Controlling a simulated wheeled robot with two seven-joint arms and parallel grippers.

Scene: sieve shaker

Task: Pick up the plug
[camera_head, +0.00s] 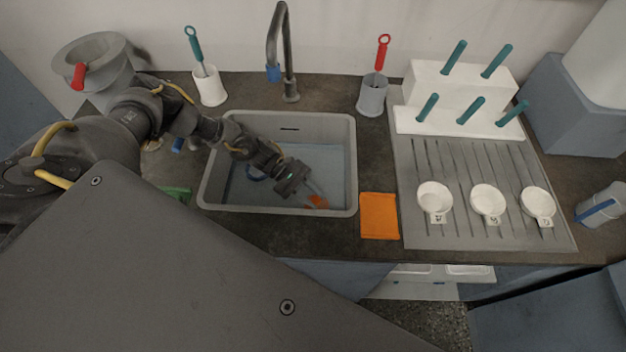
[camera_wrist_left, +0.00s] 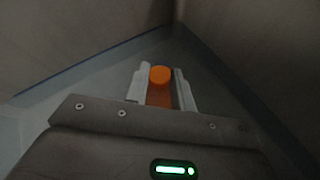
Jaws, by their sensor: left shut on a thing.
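The plug (camera_wrist_left: 160,76) is orange with a round top. In the left wrist view it sits between the two pale fingers of my left gripper (camera_wrist_left: 161,88), which is shut on it. In the head view my left arm reaches down into the grey sink (camera_head: 206,185). There my left gripper (camera_head: 315,192) is low in the basin, near its front right part, with the orange plug (camera_head: 318,202) at its fingertips. I cannot tell whether the plug touches the sink floor. My right gripper is not in view.
A tap (camera_head: 290,85) stands behind the sink. An orange cloth (camera_head: 379,216) lies to its right, beside a ribbed drainboard (camera_head: 430,235) with white cups and a peg rack. Brush holders (camera_head: 211,90) (camera_head: 371,98) stand behind. The sink walls surround my left gripper.

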